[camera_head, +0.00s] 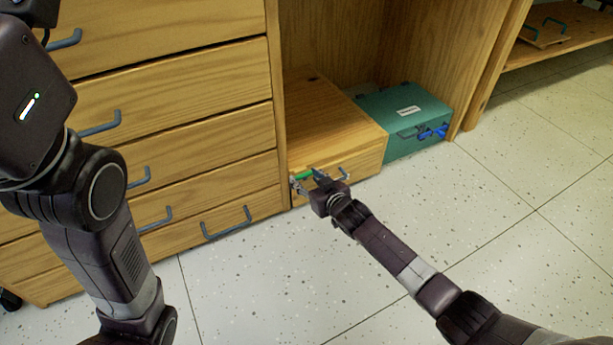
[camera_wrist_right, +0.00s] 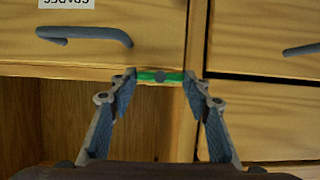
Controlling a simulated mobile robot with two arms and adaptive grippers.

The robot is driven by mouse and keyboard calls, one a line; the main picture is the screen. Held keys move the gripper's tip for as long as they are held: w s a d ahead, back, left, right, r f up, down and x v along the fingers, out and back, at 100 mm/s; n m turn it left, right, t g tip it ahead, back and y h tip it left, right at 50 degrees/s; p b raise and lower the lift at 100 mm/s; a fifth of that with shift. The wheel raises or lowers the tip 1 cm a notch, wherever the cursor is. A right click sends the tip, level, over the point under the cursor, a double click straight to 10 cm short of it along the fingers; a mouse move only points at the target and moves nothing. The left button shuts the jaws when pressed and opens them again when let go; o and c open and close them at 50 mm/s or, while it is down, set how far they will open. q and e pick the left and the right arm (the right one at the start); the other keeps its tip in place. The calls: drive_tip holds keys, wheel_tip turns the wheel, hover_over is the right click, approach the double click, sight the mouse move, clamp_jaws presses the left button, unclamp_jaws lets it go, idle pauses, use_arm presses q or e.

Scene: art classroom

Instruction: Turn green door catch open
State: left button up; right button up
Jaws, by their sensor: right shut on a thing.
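The green door catch (camera_head: 304,175) is a small bar at the upper left front of a low wooden box (camera_head: 330,112) with a grey handle. In the right wrist view the catch (camera_wrist_right: 147,75) lies horizontal, with a dark pivot at its middle. My right gripper (camera_head: 305,179) is at the catch. In the right wrist view its fingertips (camera_wrist_right: 160,79) stand at the two ends of the bar, shut on it. My left arm comes in from the left, but its gripper is out of view.
A wooden drawer cabinet (camera_head: 190,90) with grey handles stands to the left. A green case (camera_head: 405,112) with a blue catch sits right of the wooden box. A low shelf (camera_head: 570,45) is at the upper right. The speckled tile floor (camera_head: 510,200) is clear at right.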

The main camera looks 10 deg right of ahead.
drive_tip(key=o, duration=1.2)
drive_tip(key=shift+c, duration=0.2)
drive_tip(key=shift+s, duration=0.1)
drive_tip(key=v, duration=1.1)
drive_tip(key=shift+s+d, duration=0.2)
drive_tip(key=shift+s, duration=0.15)
drive_tip(key=shift+r, duration=0.15)
